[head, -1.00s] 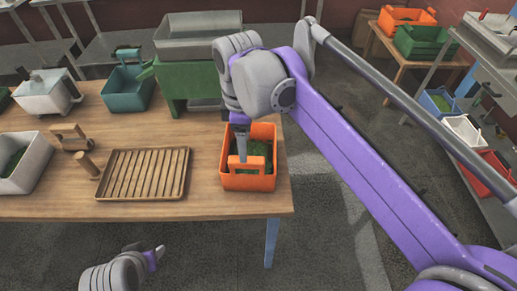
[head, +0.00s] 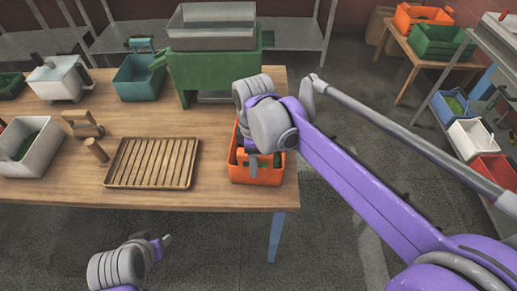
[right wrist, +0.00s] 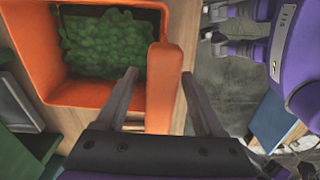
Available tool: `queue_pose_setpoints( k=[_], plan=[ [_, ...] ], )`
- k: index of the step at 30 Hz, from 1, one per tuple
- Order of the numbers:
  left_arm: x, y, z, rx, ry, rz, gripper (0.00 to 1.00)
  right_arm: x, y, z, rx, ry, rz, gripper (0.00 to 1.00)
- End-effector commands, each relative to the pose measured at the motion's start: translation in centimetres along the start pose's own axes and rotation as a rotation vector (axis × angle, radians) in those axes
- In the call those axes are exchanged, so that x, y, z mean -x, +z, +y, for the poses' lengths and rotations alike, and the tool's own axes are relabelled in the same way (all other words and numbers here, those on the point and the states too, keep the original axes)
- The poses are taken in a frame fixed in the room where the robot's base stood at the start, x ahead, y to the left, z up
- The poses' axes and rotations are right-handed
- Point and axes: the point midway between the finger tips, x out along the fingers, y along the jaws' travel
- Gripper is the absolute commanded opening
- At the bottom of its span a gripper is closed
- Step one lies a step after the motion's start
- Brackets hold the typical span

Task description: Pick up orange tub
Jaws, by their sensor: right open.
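The orange tub (head: 257,176) stands at the right front corner of the wooden table, with green pieces inside. It fills the upper left of the right wrist view (right wrist: 30,45). My right gripper (head: 252,165) is low over the tub, its wrist hiding part of the tub's far side. In the right wrist view my open right gripper (right wrist: 165,100) has one finger on each side of a thick orange wall or handle of the tub. Contact cannot be told. My left gripper (head: 165,241) is off the table's front edge, empty; its fingers look apart in the right wrist view (right wrist: 217,41).
A slatted wooden tray (head: 152,163) lies left of the tub. A green machine with a metal hopper (head: 212,27) stands behind it. A teal tub (head: 140,78), a white tub (head: 30,147) and wooden blocks (head: 82,124) are farther left.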

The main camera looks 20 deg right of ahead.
Motion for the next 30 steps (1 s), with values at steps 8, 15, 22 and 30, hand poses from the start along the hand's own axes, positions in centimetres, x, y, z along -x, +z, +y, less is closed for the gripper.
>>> queue_pose_setpoints(
  k=[8,15,22,30],
  plan=[
    [-0.01,0.02,0.0,0.0,0.0,0.0,0.5,-0.2,0.01,0.01,0.0,0.0,0.0,0.65],
    [-0.01,0.01,0.0,0.0,0.0,0.0,0.5,-0.19,0.01,0.0,0.0,0.0,0.0,0.21],
    [-0.01,0.01,0.0,0.0,0.0,0.0,0.5,-0.18,0.01,0.0,0.0,0.0,0.0,0.0],
    [-0.01,0.01,0.0,0.0,0.0,0.0,0.5,-0.17,0.01,0.0,0.0,0.0,0.0,0.0]
  ],
)
